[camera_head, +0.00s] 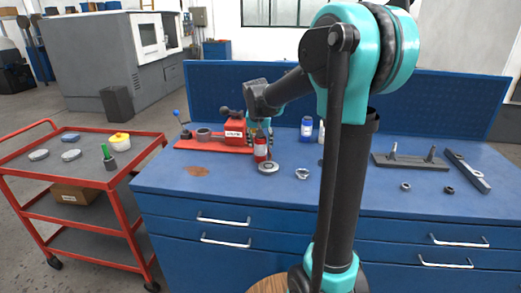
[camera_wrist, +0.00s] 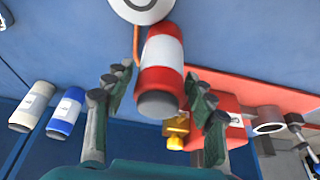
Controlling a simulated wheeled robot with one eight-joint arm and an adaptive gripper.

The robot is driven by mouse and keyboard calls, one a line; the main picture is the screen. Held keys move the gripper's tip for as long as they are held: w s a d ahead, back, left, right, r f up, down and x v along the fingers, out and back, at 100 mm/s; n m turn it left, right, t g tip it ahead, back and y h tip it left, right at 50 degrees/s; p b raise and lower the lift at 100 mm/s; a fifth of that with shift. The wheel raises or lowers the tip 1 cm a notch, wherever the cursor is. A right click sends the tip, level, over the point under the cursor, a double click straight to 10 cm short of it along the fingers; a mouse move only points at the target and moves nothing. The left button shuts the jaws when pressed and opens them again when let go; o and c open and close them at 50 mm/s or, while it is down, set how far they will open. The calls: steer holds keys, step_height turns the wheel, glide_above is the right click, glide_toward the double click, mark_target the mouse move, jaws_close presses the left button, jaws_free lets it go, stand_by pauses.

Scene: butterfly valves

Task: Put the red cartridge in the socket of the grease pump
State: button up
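The red cartridge (camera_head: 261,148) has a white band and a dark end. It appears upright over the bench beside a grey disc. In the wrist view the cartridge (camera_wrist: 161,62) lies between my two fingers, its dark end towards me. My gripper (camera_wrist: 158,100) is open, with a narrow gap visible at least on the left side. In the head view my gripper (camera_head: 262,128) is small and partly hidden above the cartridge. The grease pump (camera_head: 236,132) is red, on a red base plate left of the cartridge, with a grey ring-shaped socket (camera_head: 203,134) and a blue-knobbed lever.
The grey disc (camera_head: 268,168) and a metal ring (camera_head: 302,174) lie close by. Blue (camera_head: 306,127) and white bottles stand behind. A fixture with pins (camera_head: 410,161) is at right. A red cart (camera_head: 85,160) stands left. The front left bench top is mostly clear.

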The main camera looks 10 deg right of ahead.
jaws_close()
steer(key=shift+r, duration=0.15)
